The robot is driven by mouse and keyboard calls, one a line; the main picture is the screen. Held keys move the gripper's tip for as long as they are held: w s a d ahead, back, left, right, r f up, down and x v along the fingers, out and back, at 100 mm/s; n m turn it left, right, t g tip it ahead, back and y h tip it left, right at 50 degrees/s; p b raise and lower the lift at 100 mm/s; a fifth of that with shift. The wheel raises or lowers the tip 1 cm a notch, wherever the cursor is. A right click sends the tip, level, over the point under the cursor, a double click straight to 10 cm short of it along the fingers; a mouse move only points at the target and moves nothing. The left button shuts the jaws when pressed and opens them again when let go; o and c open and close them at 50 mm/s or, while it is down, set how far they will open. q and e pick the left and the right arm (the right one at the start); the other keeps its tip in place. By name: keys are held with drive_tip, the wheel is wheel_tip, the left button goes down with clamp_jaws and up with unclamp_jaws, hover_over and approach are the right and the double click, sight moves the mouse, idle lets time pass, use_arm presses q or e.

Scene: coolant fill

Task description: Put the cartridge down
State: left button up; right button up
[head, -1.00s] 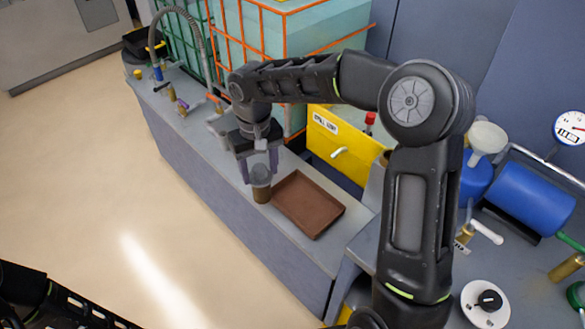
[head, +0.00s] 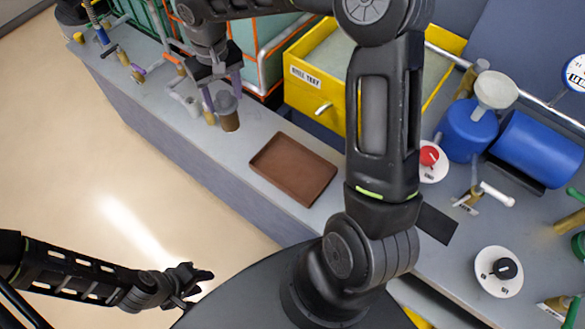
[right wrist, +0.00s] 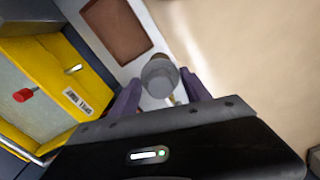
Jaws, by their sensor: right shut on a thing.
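The cartridge (head: 228,112) is a short brown cylinder with a grey cap, near the front edge of the grey bench. My right gripper (head: 222,92) points down with its purple fingers on either side of it and is shut on it. In the right wrist view the grey cap (right wrist: 160,78) shows between the fingers. I cannot tell whether its bottom touches the bench. A flat brown tray (head: 293,168) lies empty on the bench, right of and nearer than the cartridge. My left gripper (head: 203,288) is low over the floor, its fingers apart and empty.
A yellow bin labelled as a spill tray (head: 304,90) stands behind the brown tray. Pipes and brass fittings (head: 138,73) line the bench's far left. A blue tank (head: 540,148), a funnel (head: 496,89) and a black-knobbed dial (head: 500,277) are at the right.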

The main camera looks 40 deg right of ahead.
drive_tip(key=s+d+f+m+b, duration=0.9)
drive_tip(key=d+f+b, duration=0.3)
drive_tip(key=b, duration=0.2)
drive_tip(key=shift+s+d+f, duration=0.15)
drive_tip(key=shift+s+d, duration=0.25)
drive_tip(key=shift+s, duration=0.1)
wheel_tip(320, 180, down, 6)
drive_tip(key=shift+f+b, duration=0.15)
drive_tip(key=shift+b, duration=0.15)
drive_tip(key=shift+f, duration=1.85)
